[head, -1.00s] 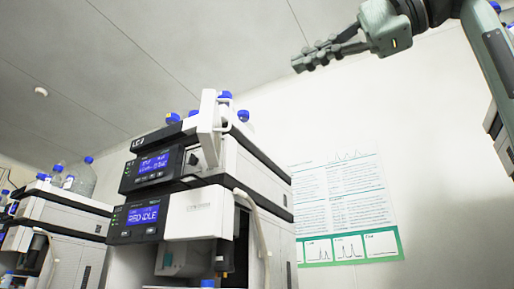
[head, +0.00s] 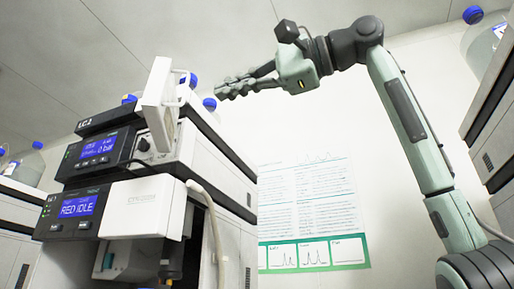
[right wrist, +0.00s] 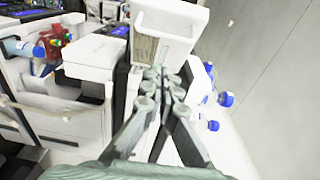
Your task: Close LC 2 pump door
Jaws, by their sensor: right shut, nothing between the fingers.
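The LC 2 stack (head: 140,180) stands at left in the head view. Its white pump door (head: 160,103) stands open, sticking out from the upper module beside the lit display (head: 99,146). My right gripper (head: 218,90) is shut and empty, with its fingers pointing left toward the door. In the head view it appears a little to the right of the door. In the right wrist view, the shut fingertips (right wrist: 163,75) lie just below a white panel (right wrist: 168,20) that looks like the door; I cannot tell whether they touch. My left gripper is not in view.
Blue-capped bottles (head: 209,104) stand on top of the stack, behind the door and near my right fingers. A tube (head: 208,205) hangs at the lower module's side. Another stack (head: 495,125) is at the right edge. A poster (head: 305,215) hangs on the wall.

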